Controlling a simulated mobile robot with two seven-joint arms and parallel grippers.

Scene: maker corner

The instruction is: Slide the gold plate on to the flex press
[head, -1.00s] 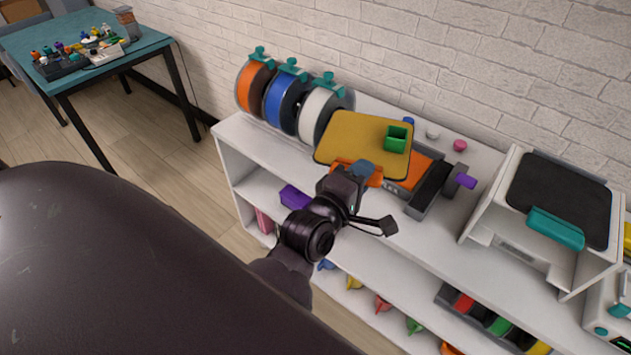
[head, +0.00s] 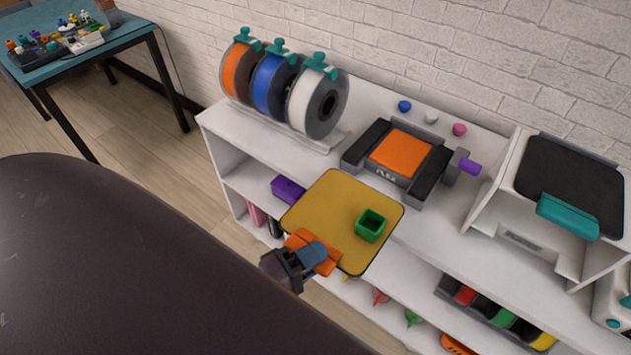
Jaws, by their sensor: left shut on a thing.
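The gold plate (head: 327,211) is held out in front of the white shelf, with a small green open box (head: 370,226) standing on it. My left gripper (head: 314,252) is shut on the plate's orange tab at its near edge. The flex press (head: 384,172) sits on the shelf top behind and to the right of the plate. It has an orange pad (head: 401,155) between dark grey side blocks and a purple knob (head: 469,167) at its right. The plate is clear of the press. My right gripper is not in view.
Orange, blue and white filament spools (head: 316,103) stand left of the press. A white printer-like machine (head: 540,210) stands to its right. Small blue, white and pink pieces (head: 460,129) lie behind the press. A teal table (head: 130,33) is far left.

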